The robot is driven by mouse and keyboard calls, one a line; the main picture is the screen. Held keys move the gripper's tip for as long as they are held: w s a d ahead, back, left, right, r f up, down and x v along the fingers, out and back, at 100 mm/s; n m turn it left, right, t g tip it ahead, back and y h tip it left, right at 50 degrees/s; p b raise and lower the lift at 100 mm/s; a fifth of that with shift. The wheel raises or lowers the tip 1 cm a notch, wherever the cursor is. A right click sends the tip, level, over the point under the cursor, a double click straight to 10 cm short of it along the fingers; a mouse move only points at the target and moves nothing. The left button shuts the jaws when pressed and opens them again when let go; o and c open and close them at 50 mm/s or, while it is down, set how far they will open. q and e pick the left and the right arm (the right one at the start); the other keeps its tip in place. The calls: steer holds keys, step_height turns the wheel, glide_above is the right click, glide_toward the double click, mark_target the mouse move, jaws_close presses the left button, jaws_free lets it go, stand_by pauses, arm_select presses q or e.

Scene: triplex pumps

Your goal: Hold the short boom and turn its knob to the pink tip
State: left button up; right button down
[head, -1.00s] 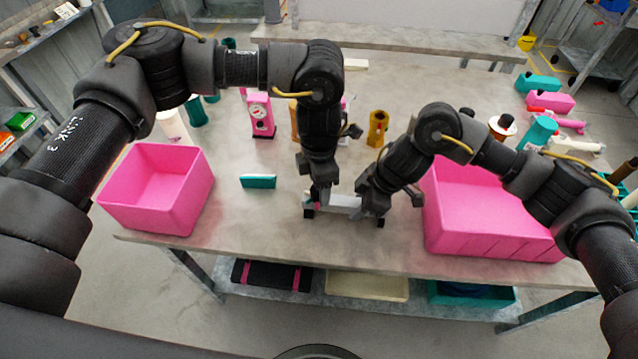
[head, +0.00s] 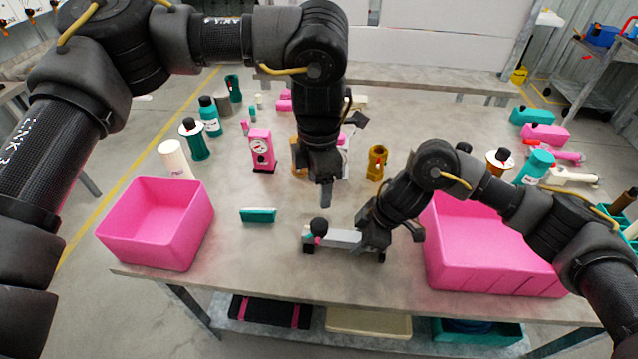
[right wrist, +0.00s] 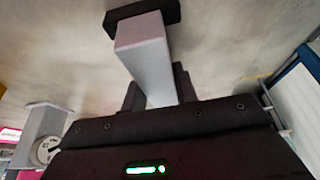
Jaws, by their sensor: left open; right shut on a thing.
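The short boom (head: 343,238) is a light grey bar lying low over the front middle of the table. At its left end are a dark round knob (head: 319,226), a small pink tip (head: 317,240) and a teal bit beside it. Exactly where the knob points is too small to tell. My right gripper (head: 374,238) is shut on the boom's right part. In the right wrist view the grey bar (right wrist: 150,60) runs out from between the fingers towards a dark block. My left gripper (head: 326,196) is open and empty, pointing down above the knob, apart from it.
A pink bin (head: 155,245) stands left and a larger pink tray (head: 490,262) right, close to my right arm. A teal block (head: 258,215) lies left of the boom. A pink gauge body (head: 261,150) and a brass fitting (head: 376,162) stand behind. Bare table lies around the boom's left end.

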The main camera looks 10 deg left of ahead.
steer(key=c, duration=1)
jaws_free()
steer(key=shift+r, duration=0.1)
